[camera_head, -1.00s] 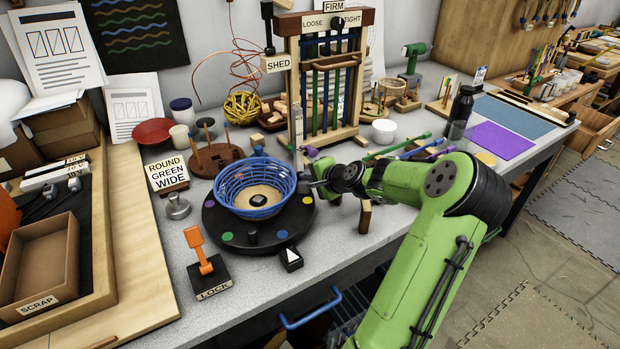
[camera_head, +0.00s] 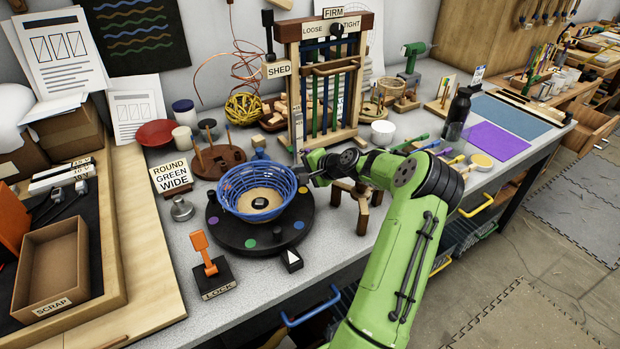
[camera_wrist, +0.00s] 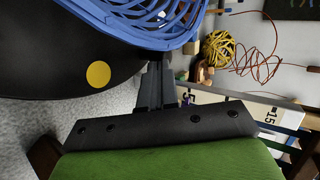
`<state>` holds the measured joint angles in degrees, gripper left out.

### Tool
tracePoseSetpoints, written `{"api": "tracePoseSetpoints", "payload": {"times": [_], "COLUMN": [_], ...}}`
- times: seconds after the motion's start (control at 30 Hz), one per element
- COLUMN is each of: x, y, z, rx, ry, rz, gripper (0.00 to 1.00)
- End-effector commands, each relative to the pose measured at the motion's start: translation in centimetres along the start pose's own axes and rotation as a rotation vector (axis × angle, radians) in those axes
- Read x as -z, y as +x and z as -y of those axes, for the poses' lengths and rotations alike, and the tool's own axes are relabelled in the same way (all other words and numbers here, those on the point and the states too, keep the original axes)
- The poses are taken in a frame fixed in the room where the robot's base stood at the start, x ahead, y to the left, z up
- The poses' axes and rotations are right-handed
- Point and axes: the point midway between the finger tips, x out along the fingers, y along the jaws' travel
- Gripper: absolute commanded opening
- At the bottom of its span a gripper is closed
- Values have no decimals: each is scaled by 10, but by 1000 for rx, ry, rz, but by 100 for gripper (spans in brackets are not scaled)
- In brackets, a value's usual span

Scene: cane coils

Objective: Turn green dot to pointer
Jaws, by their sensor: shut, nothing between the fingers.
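The black turntable (camera_head: 232,232) carries a blue woven basket (camera_head: 247,207) and has coloured dots around its rim. The green dot (camera_head: 249,243) is at the front, left of the pointer. The pointer, a black block with a white triangle (camera_head: 291,260), sits just off the turntable's front right edge. A yellow dot (camera_head: 303,190) is on the right rim near my gripper, and also shows in the wrist view (camera_wrist: 98,74). My gripper (camera_head: 304,174) is shut and empty, beside the basket's right side. The wrist view shows its closed fingers (camera_wrist: 155,86) close to the basket; I cannot tell if they touch.
An orange lever on a LOCK base (camera_head: 207,257) stands at the turntable's front left. A sign reading ROUND GREEN WIDE (camera_head: 171,176) and a wooden frame with slats (camera_head: 330,85) stand behind. A small wooden stool (camera_head: 362,205) is to the right of the turntable.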

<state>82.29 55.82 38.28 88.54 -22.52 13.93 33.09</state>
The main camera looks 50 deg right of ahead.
Motion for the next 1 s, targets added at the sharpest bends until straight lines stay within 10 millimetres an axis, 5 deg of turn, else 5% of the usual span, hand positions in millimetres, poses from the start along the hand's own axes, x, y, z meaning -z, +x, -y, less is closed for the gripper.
{"api": "tracePoseSetpoints", "payload": {"times": [1.0], "x": [-3], "y": [57], "z": [35], "rx": [1], "ry": [-13], "rz": [21], "gripper": [0]}}
